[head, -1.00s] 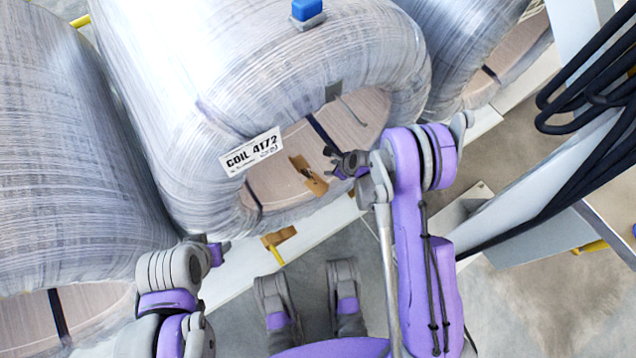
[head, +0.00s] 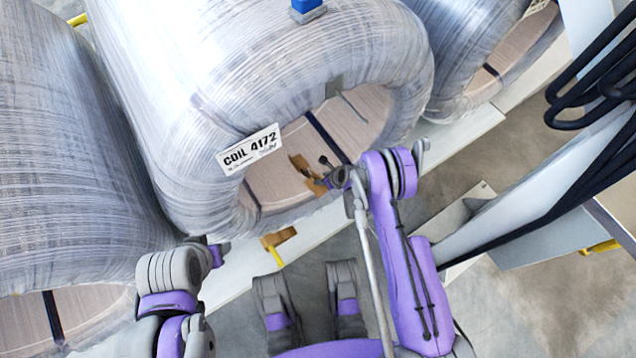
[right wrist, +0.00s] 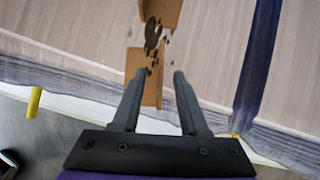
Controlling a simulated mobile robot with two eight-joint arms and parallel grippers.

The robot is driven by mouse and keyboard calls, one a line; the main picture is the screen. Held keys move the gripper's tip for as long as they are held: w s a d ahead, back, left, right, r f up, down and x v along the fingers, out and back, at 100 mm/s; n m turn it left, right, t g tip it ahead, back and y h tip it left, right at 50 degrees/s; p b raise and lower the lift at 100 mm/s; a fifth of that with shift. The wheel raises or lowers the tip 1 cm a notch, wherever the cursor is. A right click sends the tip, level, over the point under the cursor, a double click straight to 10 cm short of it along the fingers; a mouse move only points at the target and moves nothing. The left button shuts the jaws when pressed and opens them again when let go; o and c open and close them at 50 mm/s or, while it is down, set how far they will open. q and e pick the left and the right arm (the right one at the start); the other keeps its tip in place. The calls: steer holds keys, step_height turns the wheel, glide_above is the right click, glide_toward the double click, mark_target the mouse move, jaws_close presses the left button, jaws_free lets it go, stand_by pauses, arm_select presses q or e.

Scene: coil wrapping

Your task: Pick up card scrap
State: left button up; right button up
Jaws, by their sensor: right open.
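The card scrap (head: 299,164) is a bent brown piece lying in the round opening of the wrapped coil (head: 190,70) labelled COIL 4172. In the right wrist view the scrap (right wrist: 151,96) has a dark, ragged patch with specks across its middle. My right gripper (head: 328,172) is open at the scrap's right end in the head view. In the wrist view its fingertips (right wrist: 161,74) are apart, with the scrap's lower part between them, nearer the left finger. I cannot tell whether they touch it. My left gripper (head: 216,254) is low on the left, away from the scrap; its jaws are unclear.
More wrapped coils stand at left (head: 60,150) and upper right (head: 470,50). A dark strap (head: 325,135) crosses the opening. A brown block (head: 278,238) with a yellow bar sits below the coil. Black hoses (head: 590,100) hang at right.

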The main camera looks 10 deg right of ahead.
steer(key=shift+x, duration=1.25)
jaws_close()
